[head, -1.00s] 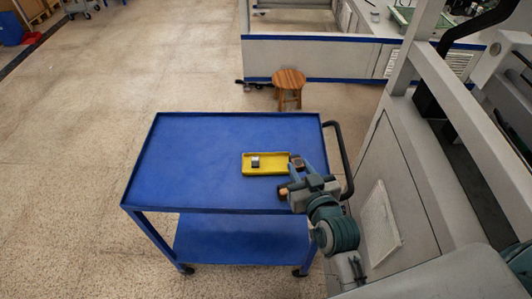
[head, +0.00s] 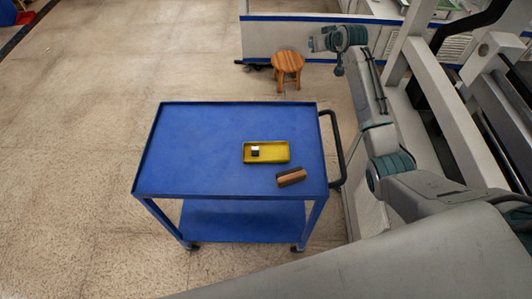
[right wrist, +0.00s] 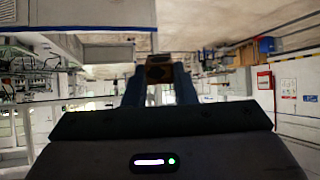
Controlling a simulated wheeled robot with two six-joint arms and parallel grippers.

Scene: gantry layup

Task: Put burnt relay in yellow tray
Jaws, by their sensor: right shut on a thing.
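The yellow tray (head: 275,153) lies on the blue cart top in the head view. A small silver-and-black block (head: 256,151) sits in its left part. My right gripper (head: 318,41) is raised high beyond the cart, far from the tray. In the right wrist view, its fingers (right wrist: 160,85) are shut on a small dark block with a brownish face (right wrist: 158,72). I cannot tell from its look whether this block or the one in the tray is the burnt relay. My left gripper is not in view.
A brown-and-black block (head: 291,177) lies on the blue cart (head: 195,150), just in front of the tray's right end. The cart's left half is clear. A wooden stool (head: 288,63) stands behind it. Grey gantry machinery (head: 445,110) rises on the right.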

